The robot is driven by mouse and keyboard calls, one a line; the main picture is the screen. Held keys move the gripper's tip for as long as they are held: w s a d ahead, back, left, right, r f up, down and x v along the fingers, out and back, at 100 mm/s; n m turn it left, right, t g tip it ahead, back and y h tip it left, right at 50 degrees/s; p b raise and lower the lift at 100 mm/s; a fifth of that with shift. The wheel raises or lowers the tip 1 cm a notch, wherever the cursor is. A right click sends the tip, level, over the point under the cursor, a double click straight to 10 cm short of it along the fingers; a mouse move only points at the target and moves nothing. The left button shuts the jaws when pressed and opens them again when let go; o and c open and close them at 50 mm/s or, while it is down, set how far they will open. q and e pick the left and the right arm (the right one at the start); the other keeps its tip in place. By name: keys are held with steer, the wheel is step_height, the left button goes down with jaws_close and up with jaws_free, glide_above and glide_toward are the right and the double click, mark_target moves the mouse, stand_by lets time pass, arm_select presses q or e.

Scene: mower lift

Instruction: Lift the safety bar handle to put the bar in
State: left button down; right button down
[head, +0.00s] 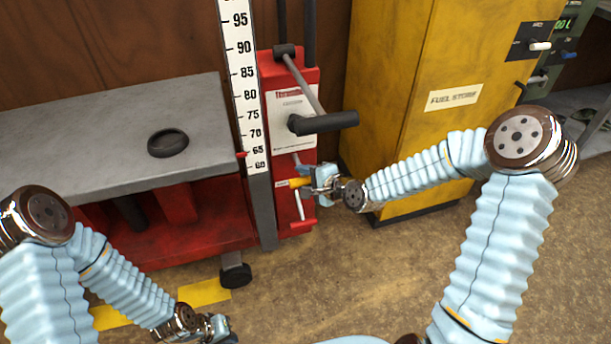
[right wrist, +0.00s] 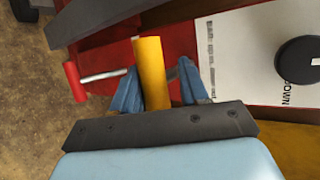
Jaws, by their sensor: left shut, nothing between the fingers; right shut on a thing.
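The yellow handle (head: 297,182) sticks out low on the front of the red lift unit (head: 300,222), and I take it for the safety bar handle. In the right wrist view the handle (right wrist: 150,70) stands between the two blue fingers. My right gripper (head: 312,182) is shut on it; the fingers also show in the right wrist view (right wrist: 158,90). The inner end of the handle and the bar itself are hidden. My left gripper (head: 220,326) is shut and empty, low over the floor at the bottom edge of the head view.
A thin metal lever (head: 299,206) with a red tip (right wrist: 74,82) lies just below the yellow handle. A black-gripped lever (head: 330,122) juts out above it. A scale (head: 243,85), a grey platform (head: 90,135) and a yellow fuel cabinet (head: 400,75) flank the unit. The floor in front is clear.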

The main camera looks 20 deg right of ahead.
steer(key=shift+w+r, duration=0.25)
steer(key=shift+r, duration=0.15)
steer(key=c, duration=0.5)
jaws_free()
steer(key=shift+s+f, duration=0.1)
steer(key=shift+f, duration=0.05)
steer(key=shift+s+d, duration=0.1)
steer(key=shift+s, duration=0.05)
steer(key=p+v, duration=0.3)
steer(key=v, duration=1)
steer(key=shift+s+p, duration=0.2)
steer(key=shift+p, duration=0.15)
